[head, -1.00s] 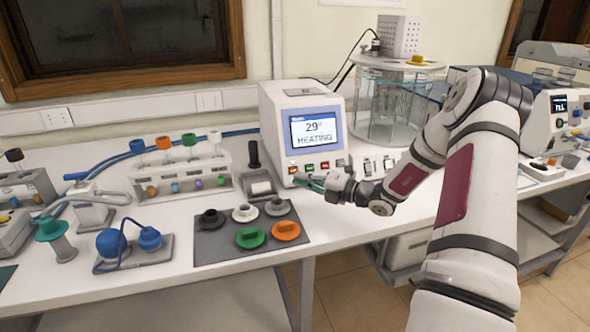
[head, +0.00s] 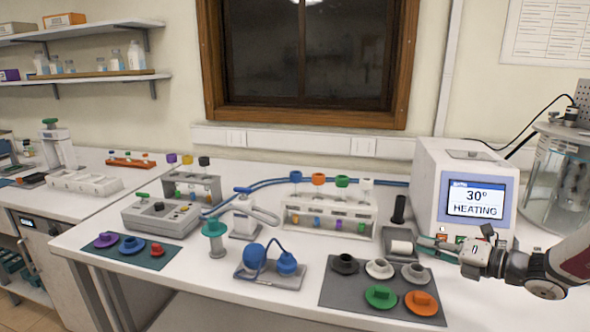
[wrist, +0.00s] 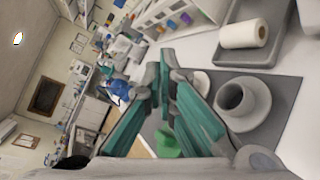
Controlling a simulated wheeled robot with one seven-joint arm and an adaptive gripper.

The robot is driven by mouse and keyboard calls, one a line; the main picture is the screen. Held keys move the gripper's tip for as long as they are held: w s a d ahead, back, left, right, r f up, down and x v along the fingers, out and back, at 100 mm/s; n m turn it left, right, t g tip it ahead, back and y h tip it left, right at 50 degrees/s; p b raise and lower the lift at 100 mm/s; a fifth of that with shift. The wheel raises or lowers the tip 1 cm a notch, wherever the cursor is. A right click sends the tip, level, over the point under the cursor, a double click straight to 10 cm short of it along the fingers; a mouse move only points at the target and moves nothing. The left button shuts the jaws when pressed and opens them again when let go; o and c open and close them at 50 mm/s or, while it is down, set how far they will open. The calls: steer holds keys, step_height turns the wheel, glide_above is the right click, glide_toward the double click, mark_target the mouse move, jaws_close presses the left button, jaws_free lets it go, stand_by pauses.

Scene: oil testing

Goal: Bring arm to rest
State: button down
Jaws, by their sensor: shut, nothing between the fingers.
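My gripper (head: 428,242) reaches in from the right in the head view, in front of the heating unit (head: 460,190). Its teal fingers are shut with nothing between them. In the wrist view the fingers (wrist: 160,80) come together at the tips, over the dark mat and the lids on it. My arm (head: 555,265) is cut off at the right edge of the head view. The heating unit's screen reads 30° HEATING.
A grey mat (head: 340,294) with several coloured lids lies in front of my gripper. A white roll in a grey tray (head: 392,234) is just left of the fingers. A tube rack (head: 330,215) stands farther left. A glass bath (head: 562,180) stands at the right.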

steer(key=s+a+r+n+g+h, duration=0.1)
steer(key=s+a+r+n+g, duration=0.35)
steer(key=s+a+n, duration=0.45)
steer(key=s+a+r+n+g+h, duration=0.25)
steer(key=s+a+n+g, duration=0.35)
steer(key=a+n, duration=0.4)
steer(key=s+d+r+n+t+h, duration=0.1)
steer(key=s+d+r+n+h, duration=0.1)
steer(key=s+n, duration=0.7)
steer(key=s+d+r+n+t+h, duration=0.2)
steer(key=s+n+h, duration=0.3)
steer(key=s+n, duration=0.5)
steer(key=shift+r+n, duration=0.3)
steer(key=shift+r, duration=0.6)
